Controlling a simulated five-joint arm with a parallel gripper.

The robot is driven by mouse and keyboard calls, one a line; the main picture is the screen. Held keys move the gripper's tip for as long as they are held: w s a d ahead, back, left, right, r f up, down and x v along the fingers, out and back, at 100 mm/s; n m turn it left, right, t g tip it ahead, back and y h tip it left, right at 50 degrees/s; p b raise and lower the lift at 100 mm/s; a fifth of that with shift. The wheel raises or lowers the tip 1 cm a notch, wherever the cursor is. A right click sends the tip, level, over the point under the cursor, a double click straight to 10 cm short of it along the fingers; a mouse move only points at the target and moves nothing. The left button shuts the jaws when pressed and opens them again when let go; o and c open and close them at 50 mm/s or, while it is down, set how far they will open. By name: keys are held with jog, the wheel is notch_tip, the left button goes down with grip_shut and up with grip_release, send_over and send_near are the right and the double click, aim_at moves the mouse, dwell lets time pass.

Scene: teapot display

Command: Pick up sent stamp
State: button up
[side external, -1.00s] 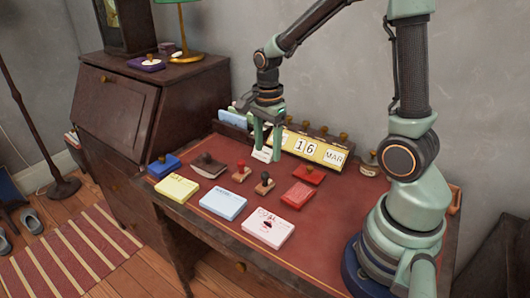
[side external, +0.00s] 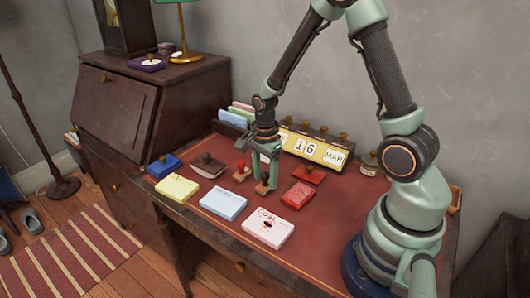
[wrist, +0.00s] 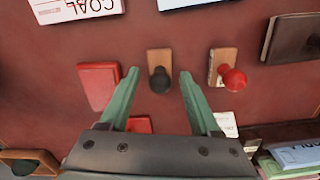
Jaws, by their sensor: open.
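Two small stamps with wooden bases are on the red desk top. One has a black knob (wrist: 160,80), and its base (side external: 262,188) shows in the side view. The other has a red knob (wrist: 233,79) and stands to its left in the side view (side external: 241,172). No lettering shows on either, so I cannot tell which is the sent stamp. My gripper (wrist: 158,73) is open, with its fingers apart on either side of the black-knobbed stamp. In the side view my gripper (side external: 265,178) is low over that stamp and hides its knob.
Red pads (side external: 298,195) (side external: 308,175) lie to the right. Paper stacks, yellow (side external: 177,188), blue (side external: 223,203) and pink-white (side external: 267,228), line the front. A brown blotter (side external: 208,166) is to the left. A date calendar (side external: 310,149) stands behind.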

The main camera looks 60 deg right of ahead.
aim_at(265, 173)
grip_shut()
jog(key=shift+r, duration=0.1)
notch_tip(265, 173, up, 20)
dwell(0.6)
